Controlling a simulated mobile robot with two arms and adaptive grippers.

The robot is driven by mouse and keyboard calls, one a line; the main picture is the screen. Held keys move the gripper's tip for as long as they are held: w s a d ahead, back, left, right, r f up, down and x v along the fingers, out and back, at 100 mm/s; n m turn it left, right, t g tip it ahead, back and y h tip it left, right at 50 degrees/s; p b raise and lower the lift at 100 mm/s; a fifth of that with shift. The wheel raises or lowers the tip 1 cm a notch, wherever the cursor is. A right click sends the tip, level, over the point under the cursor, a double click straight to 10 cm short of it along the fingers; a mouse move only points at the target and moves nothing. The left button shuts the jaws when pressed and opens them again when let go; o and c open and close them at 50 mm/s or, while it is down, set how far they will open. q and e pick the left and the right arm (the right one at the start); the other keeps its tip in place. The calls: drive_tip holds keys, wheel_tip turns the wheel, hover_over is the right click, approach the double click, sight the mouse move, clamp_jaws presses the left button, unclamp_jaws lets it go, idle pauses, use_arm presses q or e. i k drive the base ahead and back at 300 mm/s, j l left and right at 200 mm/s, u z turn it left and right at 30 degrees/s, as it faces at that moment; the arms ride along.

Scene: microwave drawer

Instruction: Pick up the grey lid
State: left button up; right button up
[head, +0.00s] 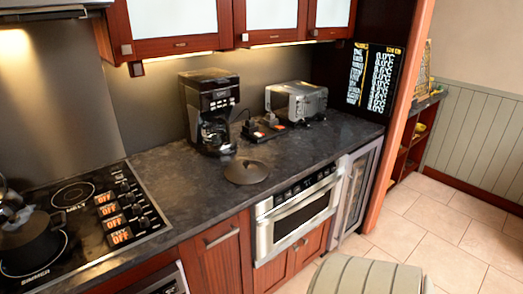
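The grey lid (246,171) is dark, round and slightly domed, with a small knob on top. It lies flat on the dark stone countertop (185,190), in front of the coffee maker and close to the counter's front edge, above the drawer microwave. Neither of my grippers can be made out in the head view. A dark shape at the far left edge, by the pot, is too cut off to identify.
A black coffee maker (210,110) stands behind the lid, and a silver toaster (297,101) is to the right. A dark pot (30,243) sits on the cooktop (85,205) at left. The drawer microwave (295,212) is shut. A striped rounded seat (365,277) is at bottom.

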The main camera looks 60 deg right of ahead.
sight(246, 172)
drive_tip(key=z, duration=1.8)
drive_tip(key=u, duration=2.25)
drive_tip(key=k+l+z, duration=0.2)
drive_tip(key=l, duration=0.35)
drive_tip(key=i+l+z, duration=0.15)
drive_tip(key=l, duration=0.4)
drive_tip(key=k, duration=0.05)
